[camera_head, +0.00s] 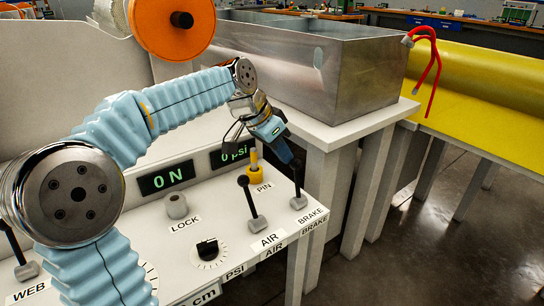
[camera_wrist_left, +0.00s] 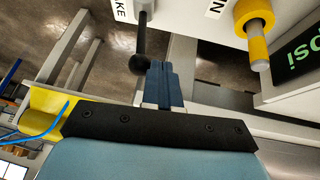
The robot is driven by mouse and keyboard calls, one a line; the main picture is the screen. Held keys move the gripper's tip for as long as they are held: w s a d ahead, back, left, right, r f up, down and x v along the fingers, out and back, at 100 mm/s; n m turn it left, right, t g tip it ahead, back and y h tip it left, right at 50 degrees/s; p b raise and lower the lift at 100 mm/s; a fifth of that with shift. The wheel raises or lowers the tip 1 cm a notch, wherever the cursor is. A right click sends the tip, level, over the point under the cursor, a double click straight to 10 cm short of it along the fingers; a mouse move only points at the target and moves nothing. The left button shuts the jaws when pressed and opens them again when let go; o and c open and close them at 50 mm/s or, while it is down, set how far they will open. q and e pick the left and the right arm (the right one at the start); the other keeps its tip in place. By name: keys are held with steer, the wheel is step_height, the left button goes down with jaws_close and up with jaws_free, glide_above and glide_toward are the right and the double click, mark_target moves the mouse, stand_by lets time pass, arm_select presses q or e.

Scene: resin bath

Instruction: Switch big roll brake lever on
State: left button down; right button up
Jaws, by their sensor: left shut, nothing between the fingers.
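The brake lever (camera_head: 297,186) is a thin black stick on a grey base at the right end of the white panel, by the label BRAKE. In the left wrist view the lever (camera_wrist_left: 140,42) has a black ball knob at its free end. My left gripper (camera_head: 288,158) is shut and empty, pointing down at the lever's top. In the left wrist view its blue fingers (camera_wrist_left: 163,70) lie right beside the knob; I cannot tell whether they touch. The fingers partly hide the lever's top in the head view. My right gripper is not in view.
The air lever (camera_head: 250,200) stands left of the brake lever. A yellow pin (camera_head: 254,170) sits behind them, near the displays reading 0 N and 0 psi. A metal bath (camera_head: 345,75) stands behind. An orange-flanged roll (camera_head: 150,25) is above. Floor right of the panel is clear.

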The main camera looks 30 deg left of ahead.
arm_select(q)
steer(key=s+d+m+t+y+b, duration=0.1)
steer(key=s+d+t+y+b, duration=0.1)
steer(key=d+y+b, duration=0.3)
steer(key=shift+s+d+m+t+y, duration=0.35)
steer(key=shift+s+d, duration=0.45)
steer(key=shift+d, duration=1.15)
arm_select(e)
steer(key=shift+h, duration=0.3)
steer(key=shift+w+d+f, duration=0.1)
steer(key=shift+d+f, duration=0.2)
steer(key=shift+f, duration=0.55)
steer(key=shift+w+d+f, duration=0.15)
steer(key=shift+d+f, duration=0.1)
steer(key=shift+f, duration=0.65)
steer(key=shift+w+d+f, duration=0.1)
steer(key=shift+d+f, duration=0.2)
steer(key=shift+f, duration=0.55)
arm_select(q)
steer(key=shift+d+f, duration=0.1)
